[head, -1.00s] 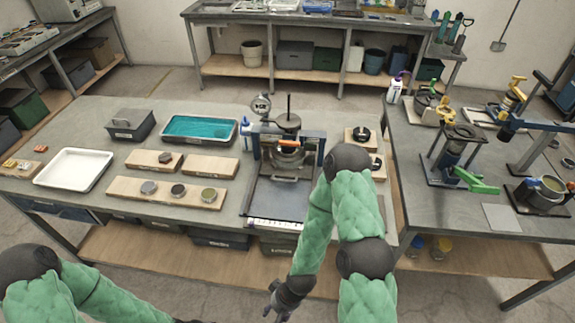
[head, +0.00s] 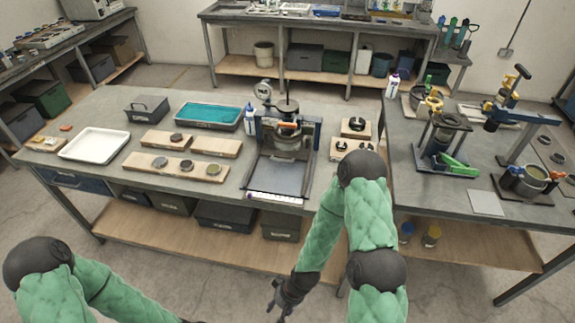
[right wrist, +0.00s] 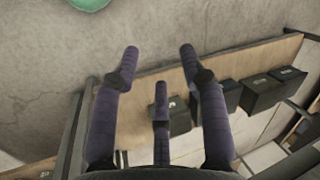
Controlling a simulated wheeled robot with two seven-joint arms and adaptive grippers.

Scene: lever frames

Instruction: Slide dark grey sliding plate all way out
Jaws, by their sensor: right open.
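The dark grey sliding plate appears to be the flat panel (head: 279,178) at the front of the press-like device (head: 286,140) on the near workbench. It lies low between the device's side rails, with a pale marked strip at its front edge. How far out it stands is hard to tell. My right gripper (head: 280,300) hangs below and in front of the bench's front edge, well apart from the plate. In the right wrist view its fingers (right wrist: 158,52) are spread and empty. My left arm enters at lower left; its gripper is out of the picture.
Left of the device are wooden boards with discs (head: 176,166), a white tray (head: 94,146) and a teal tray (head: 209,116). Right of it are small boards with dark fittings (head: 355,128). The lower shelf (head: 140,232) carries boxes. A second bench (head: 487,204) stands at right.

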